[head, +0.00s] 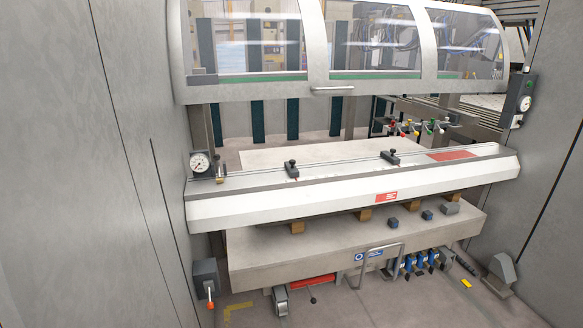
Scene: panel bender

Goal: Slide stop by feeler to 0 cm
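A long white beam (340,194) crosses the panel bender with a rail and scale strip along its top. A black stop (291,169) with a knob sits on the rail left of the middle. A second black stop (390,157) sits further right. The scale marks are too small to read. Neither of my grippers shows.
A raised hood (322,91) with clear windows hangs above the beam. Below is a grey table (260,250) with several small blocks. Grey walls (80,180) close in on the left and right. A red patch (452,155) marks the beam's right end.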

